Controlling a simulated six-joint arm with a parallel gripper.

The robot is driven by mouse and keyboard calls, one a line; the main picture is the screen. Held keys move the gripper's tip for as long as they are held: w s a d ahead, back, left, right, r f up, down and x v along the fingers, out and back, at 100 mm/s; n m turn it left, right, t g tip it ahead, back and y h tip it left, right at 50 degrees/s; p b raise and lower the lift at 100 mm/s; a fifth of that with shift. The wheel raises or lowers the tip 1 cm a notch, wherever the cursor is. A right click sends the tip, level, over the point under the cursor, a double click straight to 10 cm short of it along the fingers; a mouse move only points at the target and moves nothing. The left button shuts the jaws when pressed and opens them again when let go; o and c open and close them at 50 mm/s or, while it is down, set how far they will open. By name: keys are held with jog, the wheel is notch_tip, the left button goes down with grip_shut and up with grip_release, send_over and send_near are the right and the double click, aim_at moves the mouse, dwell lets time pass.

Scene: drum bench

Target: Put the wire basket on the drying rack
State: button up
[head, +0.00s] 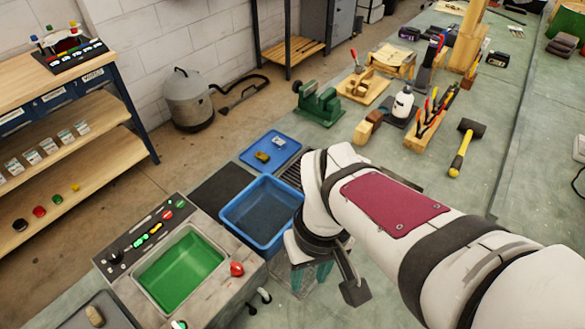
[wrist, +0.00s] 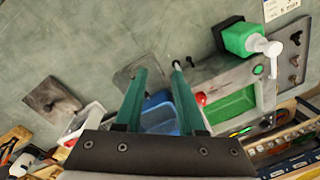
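I cannot make out the wire basket in either view. A dark slatted piece (head: 289,176), which may be the drying rack, shows behind the blue tub and is mostly hidden by my arm. My gripper (head: 310,281) is low beside the tub's right side, partly hidden by its wrist. In the wrist view my gripper's two teal fingers (wrist: 160,72) are apart with nothing seen between them. The blue tub (head: 229,212) looks empty of anything I can tell; part of it shows beyond the fingers in the wrist view (wrist: 160,118).
A grey machine with a green basin (head: 179,270) and red knobs stands left of the tub. A blue tray (head: 271,143) with small items lies behind. A green pump bottle (wrist: 240,39) stands near the machine. Tools and a mallet (head: 464,147) occupy the bench's far right.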

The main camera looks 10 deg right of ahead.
jog(key=w+a+f+n, duration=0.3)
jog(key=w+f+n, duration=0.2)
jog(key=w+n, duration=0.15)
jog(key=shift+h, duration=0.4)
jog(key=f, duration=1.4)
jog(key=shift+a+f, duration=0.1)
jog(key=shift+a, duration=0.15)
grip_shut()
